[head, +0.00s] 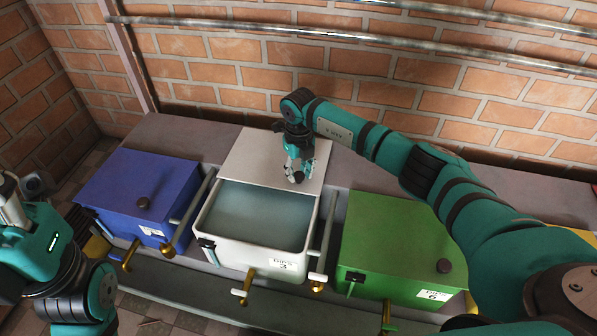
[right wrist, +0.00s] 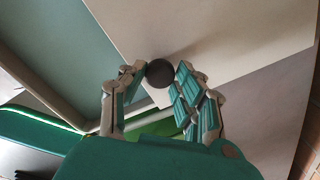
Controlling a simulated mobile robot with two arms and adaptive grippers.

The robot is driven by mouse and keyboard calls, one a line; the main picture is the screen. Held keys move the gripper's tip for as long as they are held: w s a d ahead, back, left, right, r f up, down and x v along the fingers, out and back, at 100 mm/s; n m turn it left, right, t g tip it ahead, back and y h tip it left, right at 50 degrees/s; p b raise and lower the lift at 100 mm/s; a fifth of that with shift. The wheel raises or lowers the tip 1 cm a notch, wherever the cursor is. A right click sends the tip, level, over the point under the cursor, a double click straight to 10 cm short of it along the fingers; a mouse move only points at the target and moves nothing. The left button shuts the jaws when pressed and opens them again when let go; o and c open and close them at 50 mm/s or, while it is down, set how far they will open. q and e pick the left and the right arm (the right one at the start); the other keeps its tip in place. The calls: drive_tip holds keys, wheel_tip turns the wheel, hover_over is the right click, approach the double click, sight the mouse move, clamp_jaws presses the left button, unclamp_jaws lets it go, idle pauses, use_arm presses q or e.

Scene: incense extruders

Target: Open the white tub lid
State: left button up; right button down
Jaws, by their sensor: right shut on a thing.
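The white tub (head: 208,228) stands in the middle, open over most of its top, with its pale blue-grey inside showing. Its flat white lid (head: 252,158) lies pushed back behind the opening, toward the wall. My right gripper (head: 297,176) is over the lid's front right part, shut on the dark round lid knob (right wrist: 160,72). In the right wrist view the knob sits between the fingertips, and the lid (right wrist: 205,28) spreads out beyond it. My left arm shows at the left edge of the head view; its gripper is not seen.
A blue tub (head: 135,185) stands left of the white one and a green tub (head: 395,235) right of it, both with lids on. Brass taps and upright handles stick out in front. A brick wall (head: 225,65) with metal pipes (head: 350,32) is behind.

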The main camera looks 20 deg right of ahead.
drive_tip(key=c, duration=0.9)
unclamp_jaws()
drive_tip(key=shift+c, duration=0.2)
drive_tip(key=shift+r, duration=0.15)
wheel_tip(320, 180, up, 12)
drive_tip(key=shift+f, duration=0.2)
